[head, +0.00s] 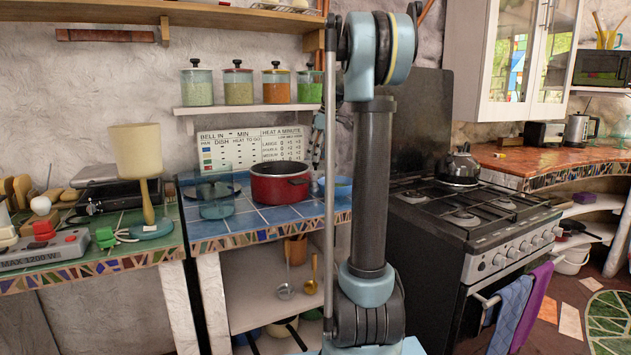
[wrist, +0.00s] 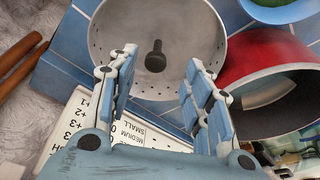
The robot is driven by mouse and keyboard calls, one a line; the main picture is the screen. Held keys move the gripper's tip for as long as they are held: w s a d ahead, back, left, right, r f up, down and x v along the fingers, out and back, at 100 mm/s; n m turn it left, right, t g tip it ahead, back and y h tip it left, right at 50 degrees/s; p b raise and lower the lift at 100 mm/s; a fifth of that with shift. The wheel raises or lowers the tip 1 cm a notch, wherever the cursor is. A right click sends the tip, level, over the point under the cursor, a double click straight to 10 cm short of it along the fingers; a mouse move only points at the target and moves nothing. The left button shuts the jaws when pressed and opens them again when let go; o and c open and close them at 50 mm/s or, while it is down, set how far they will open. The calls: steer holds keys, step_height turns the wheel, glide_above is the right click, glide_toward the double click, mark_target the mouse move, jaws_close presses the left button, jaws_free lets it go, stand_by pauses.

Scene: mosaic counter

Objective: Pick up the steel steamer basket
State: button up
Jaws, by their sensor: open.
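The steel steamer basket (wrist: 198,40) is a round grey perforated bowl with a black knob standing at its middle. In the wrist view it lies at the top centre, beyond my fingers. In the head view I cannot make it out clearly; the red pot and my arm block part of the counter. My gripper (wrist: 160,62) is open, its two blue-and-white fingers apart with nothing between them. The fingertips overlap the near part of the basket in the picture; I cannot tell whether they touch it. In the head view my gripper (head: 318,140) is partly hidden behind my arm, near the wall.
A red pot (head: 280,187) stands close beside the basket, also at right in the wrist view (wrist: 272,62). A blue bowl (head: 342,187) is nearby. A clear glass container (head: 216,200) stands left of the pot. A shelf with several jars (head: 239,85) hangs above.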

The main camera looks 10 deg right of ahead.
mark_target(316, 165)
steer(key=shift+w+x, duration=0.15)
steer(key=shift+x, duration=1.25)
steer(key=shift+w+x, duration=0.15)
steer(key=shift+x, duration=1.25)
steer(key=shift+d, duration=0.25)
steer(key=shift+c, duration=0.2)
jaws_close()
